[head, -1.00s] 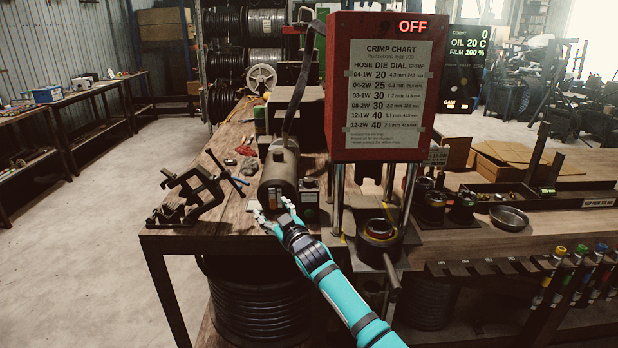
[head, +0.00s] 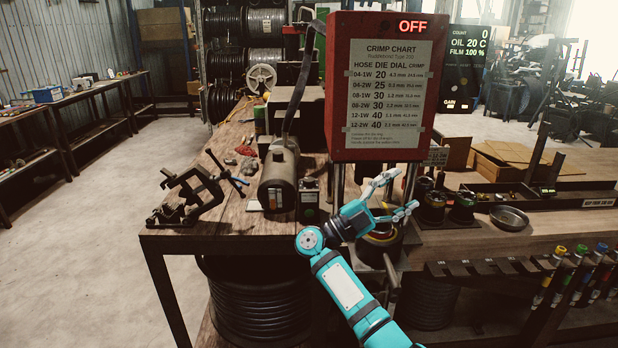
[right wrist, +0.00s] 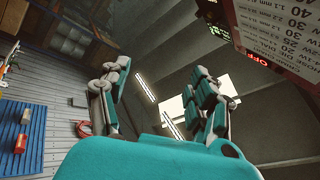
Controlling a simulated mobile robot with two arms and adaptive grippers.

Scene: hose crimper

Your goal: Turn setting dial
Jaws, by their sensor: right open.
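The crimper has a red head box (head: 335,90) with a crimp chart on its front and a red OFF readout. I cannot pick out the setting dial in either view; it may be hidden or too small. My right gripper (head: 402,192) is open and empty, in front of the crimper's metal posts and above the round die seat (head: 380,237), which it partly covers. In the right wrist view the two spread fingers (right wrist: 161,70) have nothing between them. The red box shows there at upper right (right wrist: 285,40). My left gripper is out of view.
A cylindrical pump motor (head: 278,182) and a small switch box (head: 309,200) stand left of the posts. A black clamp vise (head: 190,195) sits near the bench's left corner. A round metal dish (head: 508,218) and dark die pots (head: 432,208) lie to the right.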

